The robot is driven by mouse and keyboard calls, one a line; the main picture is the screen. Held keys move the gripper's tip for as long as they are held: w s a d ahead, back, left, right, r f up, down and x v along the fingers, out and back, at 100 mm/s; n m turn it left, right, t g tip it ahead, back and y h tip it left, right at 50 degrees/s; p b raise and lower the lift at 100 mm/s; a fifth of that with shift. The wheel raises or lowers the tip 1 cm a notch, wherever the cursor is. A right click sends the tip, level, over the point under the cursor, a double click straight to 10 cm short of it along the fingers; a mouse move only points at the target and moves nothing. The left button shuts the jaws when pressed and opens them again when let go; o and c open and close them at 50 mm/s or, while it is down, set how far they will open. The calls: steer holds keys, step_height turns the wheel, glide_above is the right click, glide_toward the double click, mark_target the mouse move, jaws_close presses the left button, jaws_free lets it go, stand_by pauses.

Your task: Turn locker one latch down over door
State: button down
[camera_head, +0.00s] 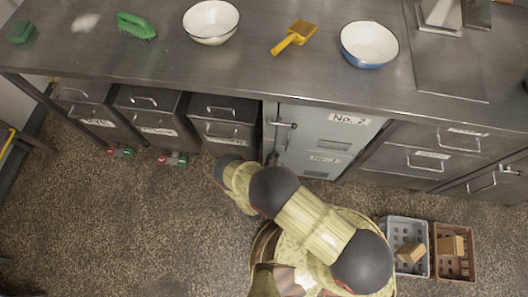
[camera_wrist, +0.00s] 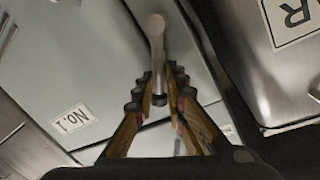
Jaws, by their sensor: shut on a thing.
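Locker one is the lower grey door (camera_head: 298,158), with a "No.1" label that shows in the wrist view (camera_wrist: 72,118). Its latch (camera_wrist: 155,45) is a metal lever with a rounded end, seen in the wrist view. My gripper (camera_wrist: 166,88) is shut on the latch, with the ridged fingertips on both sides of the lever. The fingers hide part of the latch. In the head view my arm covers the gripper and this latch, so how far the lever is turned is hard to tell.
The "No. 2" locker door (camera_head: 330,135) with its own latch (camera_head: 284,124) is just above. Dark drawers (camera_head: 225,130) stand to the left, and more drawers (camera_head: 420,160) to the right. The steel counter (camera_head: 250,80) overhangs. Two crates (camera_head: 405,232) sit on the floor at right.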

steer(key=d+f+m+y, duration=0.2)
steer(key=d+f+m, duration=0.2)
steer(key=m, duration=0.6)
steer(key=shift+s+f+g+y+b, duration=0.3)
steer(key=shift+f+g+b, duration=0.1)
steer(key=shift+f, duration=0.6)
steer(key=c, duration=2.1)
jaws_free()
steer(key=shift+c, duration=0.2)
steer(key=shift+o, duration=1.1)
steer(key=shift+w+a+r, duration=0.1)
steer(key=shift+w+r, duration=0.05)
